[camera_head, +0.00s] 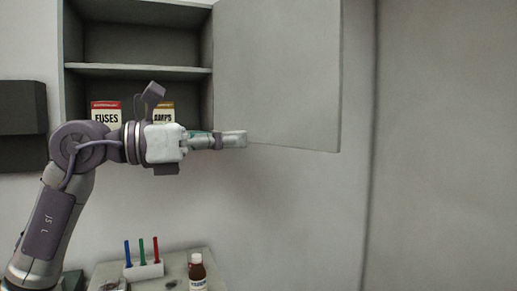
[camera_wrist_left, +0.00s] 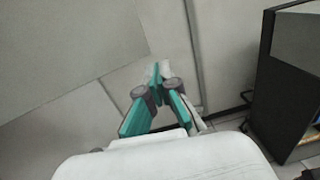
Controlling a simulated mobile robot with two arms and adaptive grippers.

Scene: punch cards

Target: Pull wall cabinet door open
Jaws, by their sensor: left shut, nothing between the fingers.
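The grey wall cabinet (camera_head: 139,70) hangs at the upper left of the head view, and its shelves show. Its door (camera_head: 280,70) is swung wide open to the right, with its bottom edge in view. My left gripper (camera_head: 243,139) is shut and empty, pointing right near the door's lower edge. In the head view its tip overlaps the lower left part of the door; I cannot tell whether they touch. In the left wrist view the closed fingers (camera_wrist_left: 160,73) show beside a large grey panel (camera_wrist_left: 70,45), which looks like the door. My right gripper is not in view.
A fuses box (camera_head: 106,112) and a second box (camera_head: 164,112) stand in the cabinet, partly behind my left arm. Below are a pen holder (camera_head: 144,271) and a brown bottle (camera_head: 197,270) on a counter. A dark cabinet (camera_wrist_left: 290,85) stands right in the wrist view.

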